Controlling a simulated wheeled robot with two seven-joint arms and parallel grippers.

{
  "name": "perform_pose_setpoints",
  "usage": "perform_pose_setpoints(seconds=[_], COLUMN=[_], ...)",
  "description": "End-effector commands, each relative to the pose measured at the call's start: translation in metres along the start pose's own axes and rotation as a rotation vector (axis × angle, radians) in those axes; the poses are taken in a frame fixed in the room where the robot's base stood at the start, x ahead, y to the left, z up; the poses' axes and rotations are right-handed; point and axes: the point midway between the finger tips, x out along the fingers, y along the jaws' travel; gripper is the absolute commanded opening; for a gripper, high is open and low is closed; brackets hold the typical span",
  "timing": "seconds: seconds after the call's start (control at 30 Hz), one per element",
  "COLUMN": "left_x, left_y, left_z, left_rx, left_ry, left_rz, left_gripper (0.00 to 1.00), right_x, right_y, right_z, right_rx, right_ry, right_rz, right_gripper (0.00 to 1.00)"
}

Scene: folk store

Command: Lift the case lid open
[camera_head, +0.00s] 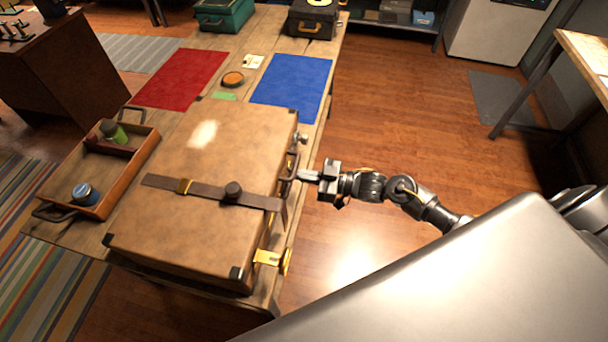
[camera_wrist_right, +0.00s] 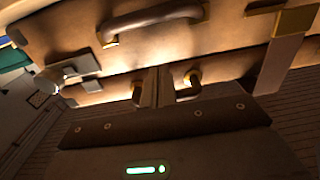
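The tan case (camera_head: 190,225) lies on the wooden table with its lid down. A brown strap (camera_head: 215,193) with a dark knob crosses the lid. Dark handles are on its near side; the upper handle (camera_wrist_right: 150,20) and a lower one with brass mounts (camera_wrist_right: 190,86) show in the right wrist view. My right gripper (camera_head: 308,176) is level with this side, just right of the handle (camera_head: 289,168). Its fingers (camera_wrist_right: 157,88) look shut together in front of the lower handle, and whether they touch it is hidden. My left gripper is not in view.
A brass latch (camera_head: 270,258) sticks out at the case's near corner. A wooden tray (camera_head: 138,158) with a green and a blue jar stands left of the case. Red (camera_head: 180,78) and blue (camera_head: 292,85) mats lie behind. Open floor (camera_head: 400,110) is at right.

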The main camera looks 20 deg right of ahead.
Motion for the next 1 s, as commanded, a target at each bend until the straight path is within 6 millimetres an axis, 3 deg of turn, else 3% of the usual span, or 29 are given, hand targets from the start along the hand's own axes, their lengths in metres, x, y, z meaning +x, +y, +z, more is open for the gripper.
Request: perform_pose_setpoints(seconds=[0.63,1.0], left_x=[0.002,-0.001], left_y=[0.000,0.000], left_z=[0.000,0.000], left_rx=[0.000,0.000], left_ry=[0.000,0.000], left_rz=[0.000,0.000], left_gripper=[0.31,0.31], right_x=[0.020,0.014], right_y=[0.000,0.000], right_z=[0.000,0.000], right_rx=[0.000,0.001], right_ry=[0.000,-0.001], right_rz=[0.000,0.001], right_gripper=[0.00,0.00])
